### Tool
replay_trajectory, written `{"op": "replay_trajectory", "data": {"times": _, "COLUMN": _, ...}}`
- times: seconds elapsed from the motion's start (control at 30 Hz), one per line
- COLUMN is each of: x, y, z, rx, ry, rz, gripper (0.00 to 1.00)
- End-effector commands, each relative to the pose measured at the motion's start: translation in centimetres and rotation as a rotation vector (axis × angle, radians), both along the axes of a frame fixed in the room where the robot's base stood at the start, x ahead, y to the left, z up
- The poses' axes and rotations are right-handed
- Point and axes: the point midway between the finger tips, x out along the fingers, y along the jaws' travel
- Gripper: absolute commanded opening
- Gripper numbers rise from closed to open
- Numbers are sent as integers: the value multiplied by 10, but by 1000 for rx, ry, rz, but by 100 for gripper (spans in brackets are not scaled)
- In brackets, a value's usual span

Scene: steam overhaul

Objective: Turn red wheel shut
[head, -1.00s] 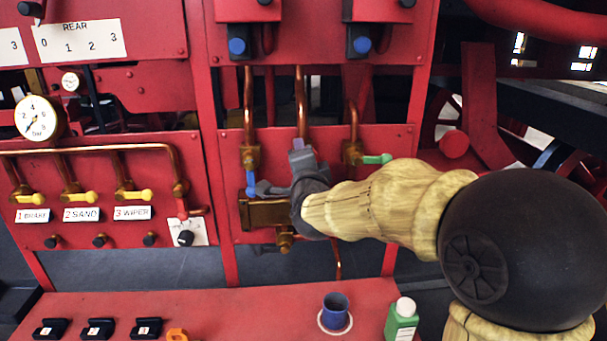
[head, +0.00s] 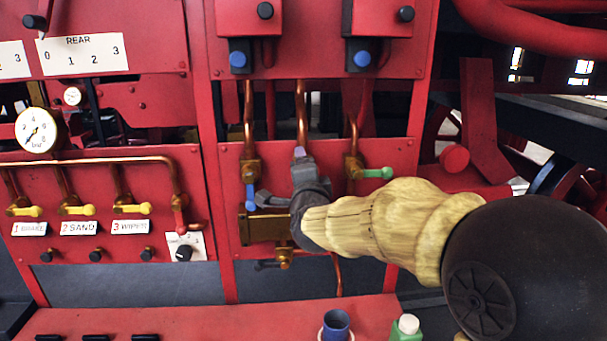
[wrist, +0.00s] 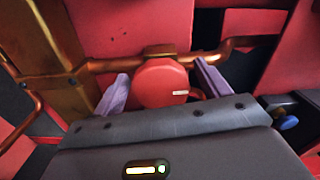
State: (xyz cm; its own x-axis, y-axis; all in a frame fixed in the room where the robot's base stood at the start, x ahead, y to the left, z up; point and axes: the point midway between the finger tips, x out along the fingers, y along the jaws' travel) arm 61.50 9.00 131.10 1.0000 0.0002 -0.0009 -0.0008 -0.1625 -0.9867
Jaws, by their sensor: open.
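A red round wheel (wrist: 160,85) with a small pale mark on its right side shows in the wrist view, in front of a brass and copper pipe. My gripper (wrist: 161,75) is open, with one purple finger on each side of the wheel. Whether the fingers touch it cannot be told. In the head view my gripper (head: 299,154) is at the middle of the red panel (head: 400,150), below the middle copper pipe (head: 301,110). There my gripper and wrist hide the wheel.
A blue-handled valve (head: 250,192) is just left of my gripper, and a green-handled valve (head: 376,173) is to its right. A brass block (head: 262,228) is below. A blue cup (head: 336,323) and a green bottle (head: 406,329) stand on the red ledge (head: 200,322).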

Motion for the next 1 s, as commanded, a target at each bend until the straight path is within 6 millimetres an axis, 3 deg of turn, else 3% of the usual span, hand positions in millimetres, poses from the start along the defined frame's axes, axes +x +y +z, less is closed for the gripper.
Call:
{"op": "replay_trajectory", "data": {"times": 0.33, "x": -17, "y": 0, "z": 0, "rx": -3, "ry": -2, "rz": 1, "gripper": 76}}
{"op": "replay_trajectory", "data": {"times": 1.0, "x": -111, "y": 1, "z": -1, "rx": -1, "ry": -3, "rz": 0, "gripper": 76}}
